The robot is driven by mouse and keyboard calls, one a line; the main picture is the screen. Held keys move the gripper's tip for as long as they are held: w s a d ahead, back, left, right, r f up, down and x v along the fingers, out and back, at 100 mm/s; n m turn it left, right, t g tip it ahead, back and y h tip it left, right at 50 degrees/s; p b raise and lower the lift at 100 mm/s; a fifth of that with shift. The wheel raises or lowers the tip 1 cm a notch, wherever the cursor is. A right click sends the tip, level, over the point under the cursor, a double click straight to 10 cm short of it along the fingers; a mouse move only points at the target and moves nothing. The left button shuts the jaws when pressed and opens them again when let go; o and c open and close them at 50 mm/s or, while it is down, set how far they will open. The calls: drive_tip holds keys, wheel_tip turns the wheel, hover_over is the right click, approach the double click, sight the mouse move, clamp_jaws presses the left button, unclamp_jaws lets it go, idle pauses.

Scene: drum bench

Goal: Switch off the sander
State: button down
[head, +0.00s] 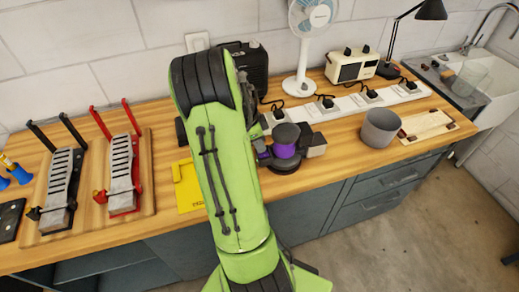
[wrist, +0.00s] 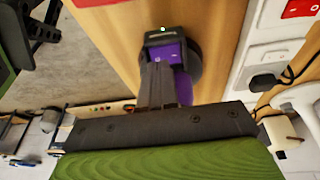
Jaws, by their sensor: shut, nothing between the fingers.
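The sander (head: 285,150) stands on the wooden bench just right of my arm in the head view. It has a dark round top, a purple band and a dark round base. In the wrist view the sander (wrist: 180,52) shows its purple body and a dark end with a small lit green light (wrist: 163,29). My gripper (wrist: 157,68) is shut and empty, its fingers pointing at the sander and covering part of it. I cannot tell whether the fingertips touch it. In the head view my arm hides most of my gripper.
A long white power strip (head: 345,105) with several plugs runs behind the sander. A grey pot (head: 380,129) stands to its right. A yellow piece (head: 187,187) lies left of my arm. A fan (head: 301,85), a cream radio (head: 351,66) and a black lamp (head: 388,69) stand at the back.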

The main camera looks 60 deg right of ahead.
sight(261, 156)
drive_tip(key=shift+a+f, duration=0.1)
drive_tip(key=shift+f, duration=0.8)
drive_tip(key=shift+s, duration=0.1)
drive_tip(key=shift+a+f+b, duration=0.15)
drive_tip(key=shift+f+b, duration=0.45)
drive_tip(key=shift+b, duration=0.55)
drive_tip(key=shift+s+a+r, duration=0.15)
drive_tip(key=shift+a+r, duration=0.1)
drive_tip(key=shift+d+f, duration=0.1)
drive_tip(key=shift+d, duration=0.1)
